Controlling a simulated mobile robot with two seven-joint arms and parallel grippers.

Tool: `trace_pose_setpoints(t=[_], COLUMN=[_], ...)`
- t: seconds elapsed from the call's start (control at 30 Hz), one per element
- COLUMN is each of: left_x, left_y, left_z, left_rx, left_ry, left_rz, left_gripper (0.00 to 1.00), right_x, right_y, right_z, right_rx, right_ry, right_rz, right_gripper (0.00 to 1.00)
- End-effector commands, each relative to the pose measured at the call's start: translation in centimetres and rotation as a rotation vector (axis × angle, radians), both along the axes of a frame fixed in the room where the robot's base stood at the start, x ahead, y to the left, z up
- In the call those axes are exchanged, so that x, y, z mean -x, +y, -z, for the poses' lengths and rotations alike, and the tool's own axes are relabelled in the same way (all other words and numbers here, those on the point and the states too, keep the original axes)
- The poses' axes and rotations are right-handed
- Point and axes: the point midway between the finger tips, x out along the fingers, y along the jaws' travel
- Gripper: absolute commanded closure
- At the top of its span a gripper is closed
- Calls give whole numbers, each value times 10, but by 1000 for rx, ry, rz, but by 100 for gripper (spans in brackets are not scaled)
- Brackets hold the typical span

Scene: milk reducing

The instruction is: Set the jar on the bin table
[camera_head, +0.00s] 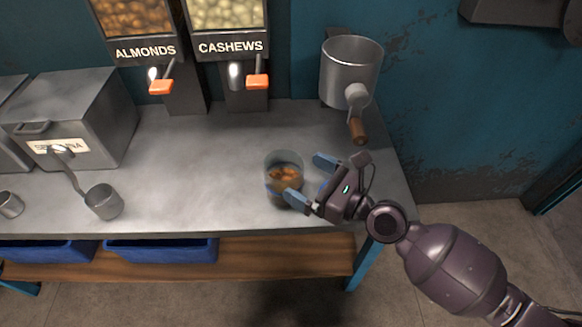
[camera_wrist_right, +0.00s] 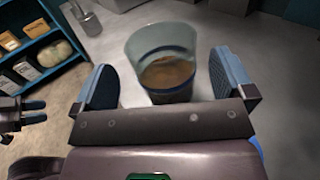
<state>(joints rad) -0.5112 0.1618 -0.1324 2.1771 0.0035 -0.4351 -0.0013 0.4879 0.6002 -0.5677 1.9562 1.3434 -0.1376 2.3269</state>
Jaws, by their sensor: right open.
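The jar (camera_head: 284,172) is a clear glass with brown contents, likely almonds, in its lower part. It stands upright on the grey metal table (camera_head: 200,170), right of the middle. My right gripper (camera_head: 308,178) is open beside the jar, coming from the right, with one blue finger in front of its near side. In the right wrist view the jar (camera_wrist_right: 162,68) is between and beyond the two blue fingers (camera_wrist_right: 165,85), with gaps on both sides. My left gripper is not clearly in the head view; a dark gripper part (camera_wrist_right: 22,112) shows at the wrist view's left edge.
Almond (camera_head: 145,50) and cashew (camera_head: 232,48) dispensers stand behind the table. A metal pot with a wooden handle (camera_head: 350,72) is at the back right. A metal box (camera_head: 75,115) and a scoop cup (camera_head: 104,201) are at left. Blue bins (camera_head: 160,250) sit underneath.

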Motion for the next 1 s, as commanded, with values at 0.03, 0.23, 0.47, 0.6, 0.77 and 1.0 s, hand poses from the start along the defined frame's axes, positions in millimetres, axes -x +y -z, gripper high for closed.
trace_pose_setpoints(t=[0.03, 0.23, 0.47, 0.6, 0.77, 1.0], left_x=[2, -4, -13, -14, -13, -11], left_y=[0, -1, -3, -3, -3, -2], left_z=[5, 7, 2, 0, 0, 2], left_rx=[0, -7, -18, -20, -21, -22], left_ry=[11, 1, -28, -32, -31, -25], left_rz=[0, 12, 28, 31, 31, 31], left_gripper=[57, 57, 57, 57, 57, 57], right_x=[8, 28, 38, 40, 40, 40], right_y=[-9, -35, -49, -51, -51, -51], right_z=[5, 6, 3, 1, 0, 0], right_rx=[3, 2, 1, 1, 1, 1], right_ry=[6, 7, 3, 1, -1, -1], right_rz=[-1, 0, 0, -1, -1, 0], right_gripper=[0, 0, 0, 0, 0, 0])
